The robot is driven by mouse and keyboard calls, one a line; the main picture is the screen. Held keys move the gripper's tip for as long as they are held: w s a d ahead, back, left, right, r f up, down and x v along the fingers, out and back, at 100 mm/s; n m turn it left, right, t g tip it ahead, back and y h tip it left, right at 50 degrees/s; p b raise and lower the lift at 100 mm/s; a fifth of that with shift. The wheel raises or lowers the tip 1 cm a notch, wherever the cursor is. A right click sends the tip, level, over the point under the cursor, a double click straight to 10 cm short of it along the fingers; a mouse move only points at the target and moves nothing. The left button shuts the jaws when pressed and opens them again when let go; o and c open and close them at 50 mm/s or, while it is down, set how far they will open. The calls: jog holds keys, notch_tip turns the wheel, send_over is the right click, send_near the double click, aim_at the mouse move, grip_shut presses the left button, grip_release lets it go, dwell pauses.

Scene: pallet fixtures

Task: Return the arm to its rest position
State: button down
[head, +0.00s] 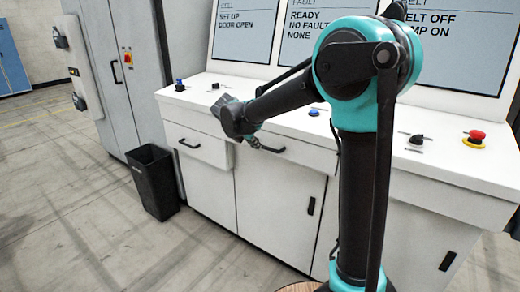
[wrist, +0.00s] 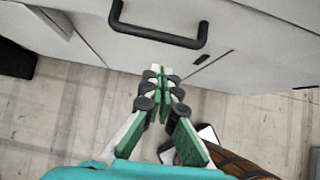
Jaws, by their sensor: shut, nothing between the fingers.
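My arm reaches out over the front of the white console (head: 230,207) in the head view. My gripper (wrist: 160,76) shows clearly in the wrist view, with its green-padded fingers together and nothing between them. The gripper's end is small and partly hidden by my arm in the head view.
The console top holds a blue knob (head: 179,85), a black knob (head: 416,140) and a red mushroom button (head: 476,136). A black bin (head: 154,182) stands left of the console, beside a grey cabinet (head: 118,62). Open floor (head: 62,200) lies at the left.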

jog(key=v, duration=0.7)
jog(key=s+d+f+m+g+y, duration=0.1)
jog(key=s+d+f+m, duration=0.2)
jog(key=d+m, duration=0.15)
jog(key=s+d+f+m+g, duration=0.1)
jog(key=s+d+f+m, duration=0.25)
jog(key=d, duration=0.25)
jog(key=s+d+f+m+y, duration=0.1)
jog(key=s+d+f+m, duration=0.4)
jog(key=s+m, duration=0.5)
jog(key=s+d+f+m+y, duration=0.2)
jog(key=s+d+f+m, duration=0.4)
jog(key=s+f+m, duration=0.3)
jog(key=shift+s+f+m+y, duration=0.3)
jog(key=shift+s+f+m, duration=0.1)
jog(key=shift+f+m, duration=0.45)
jog(key=shift+d+r, duration=0.1)
